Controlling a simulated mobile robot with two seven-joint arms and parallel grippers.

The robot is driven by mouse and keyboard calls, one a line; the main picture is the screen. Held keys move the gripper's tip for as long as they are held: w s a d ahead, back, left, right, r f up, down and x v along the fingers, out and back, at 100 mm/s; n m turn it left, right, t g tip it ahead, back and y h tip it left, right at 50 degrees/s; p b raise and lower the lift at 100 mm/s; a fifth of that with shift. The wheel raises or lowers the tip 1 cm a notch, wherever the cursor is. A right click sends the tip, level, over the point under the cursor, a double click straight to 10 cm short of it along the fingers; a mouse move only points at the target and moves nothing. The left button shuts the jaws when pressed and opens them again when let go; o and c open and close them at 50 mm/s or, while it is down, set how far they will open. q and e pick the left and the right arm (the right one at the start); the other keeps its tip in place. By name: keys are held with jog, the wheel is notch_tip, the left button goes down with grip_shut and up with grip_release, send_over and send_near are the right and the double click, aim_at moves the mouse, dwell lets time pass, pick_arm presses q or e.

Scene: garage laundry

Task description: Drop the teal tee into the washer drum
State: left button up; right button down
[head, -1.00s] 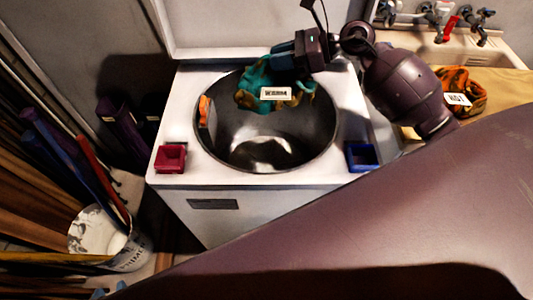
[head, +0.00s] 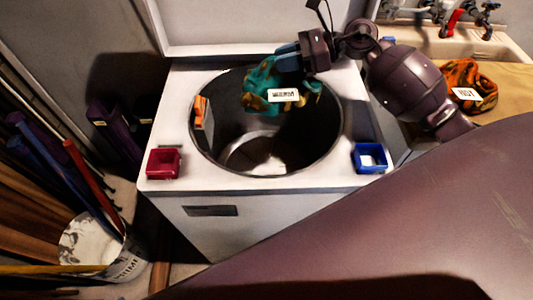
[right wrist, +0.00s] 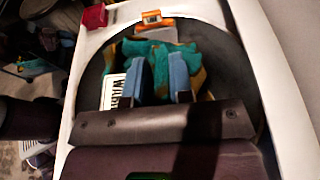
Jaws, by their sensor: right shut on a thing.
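The teal tee (head: 262,88), with orange-brown patches and a white printed label, hangs bunched from my right gripper (head: 283,60) over the back part of the open washer drum (head: 230,150). In the right wrist view the tee (right wrist: 190,58) shows around and beyond the blue fingers of my right gripper (right wrist: 162,80), which is shut on it. The drum wall (right wrist: 232,75) surrounds the tee in that view. The drum's lit metal floor shows below the tee in the head view. My left gripper is not in view.
An orange piece (head: 201,112) is at the drum's left rim. An orange-black labelled cloth (head: 470,85) lies right, near the sink. A white bucket (head: 95,245) stands on the floor left.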

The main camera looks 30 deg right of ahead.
jog(key=shift+f, duration=0.45)
jog(key=c, duration=1.3)
grip_release()
jog(key=o, duration=0.4)
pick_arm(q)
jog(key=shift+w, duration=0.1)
pick_arm(e)
jog(key=shift+s+d, duration=0.15)
jog(key=shift+d, duration=0.1)
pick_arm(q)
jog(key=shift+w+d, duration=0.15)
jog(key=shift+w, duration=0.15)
pick_arm(e)
jog(key=v, duration=1)
jog(key=shift+d+r, duration=0.1)
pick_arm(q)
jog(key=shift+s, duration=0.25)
